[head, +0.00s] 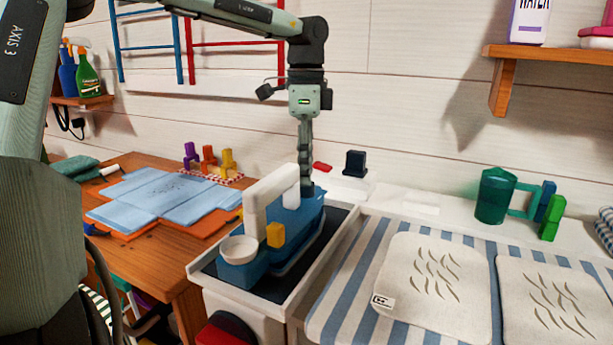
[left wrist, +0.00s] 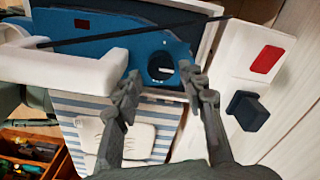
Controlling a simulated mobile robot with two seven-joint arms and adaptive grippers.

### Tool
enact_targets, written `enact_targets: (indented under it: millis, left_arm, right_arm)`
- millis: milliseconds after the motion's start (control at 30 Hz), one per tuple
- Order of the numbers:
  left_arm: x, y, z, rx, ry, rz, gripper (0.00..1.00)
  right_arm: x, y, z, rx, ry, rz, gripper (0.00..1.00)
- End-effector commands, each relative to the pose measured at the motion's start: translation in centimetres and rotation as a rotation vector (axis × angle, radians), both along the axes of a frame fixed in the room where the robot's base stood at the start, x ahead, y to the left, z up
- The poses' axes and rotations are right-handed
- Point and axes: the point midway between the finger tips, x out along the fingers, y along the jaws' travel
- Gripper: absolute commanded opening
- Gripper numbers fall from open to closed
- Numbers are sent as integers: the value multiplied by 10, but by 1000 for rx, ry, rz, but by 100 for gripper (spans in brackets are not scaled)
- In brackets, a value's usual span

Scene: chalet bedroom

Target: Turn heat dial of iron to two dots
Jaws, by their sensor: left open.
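The iron (head: 312,218) has a blue body and a white handle (head: 268,203). It rests on a dark pad in a white tray (head: 345,240). In the left wrist view the blue iron body (left wrist: 115,48) carries a dark round dial (left wrist: 160,66) with a pale part at its right; its dot marks are too small to read. My left gripper (head: 306,188) points down at the iron's far end, beyond the handle. In the left wrist view the open fingers (left wrist: 159,78) stand either side of the dial's near edge; contact cannot be told. My right gripper is not in view.
A dark blue block (head: 355,163) and a red patch (head: 322,167) lie behind the iron, near the wall. A striped ironing surface (head: 345,295) with pale cloths is at the right. A wooden table (head: 150,260) with folded blue cloth is at the left.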

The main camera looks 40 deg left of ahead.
Motion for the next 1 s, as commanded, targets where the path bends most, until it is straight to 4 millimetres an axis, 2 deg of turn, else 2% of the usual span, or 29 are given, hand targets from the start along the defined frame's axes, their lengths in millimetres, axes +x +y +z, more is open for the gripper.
enact_targets:
  millis: [200, 533, 833, 1000]
  left_arm:
    - [0, 0, -23, -1, -1, -1, 41]
    - [0, 0, -27, 0, -3, -1, 39]
    - [1, 0, -27, 0, -3, -1, 3]
    - [1, 0, -27, 0, -3, -10, 3]
  right_arm:
    - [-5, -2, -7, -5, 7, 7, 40]
    - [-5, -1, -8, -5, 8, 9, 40]
    - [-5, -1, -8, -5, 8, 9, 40]
    - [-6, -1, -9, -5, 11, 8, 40]
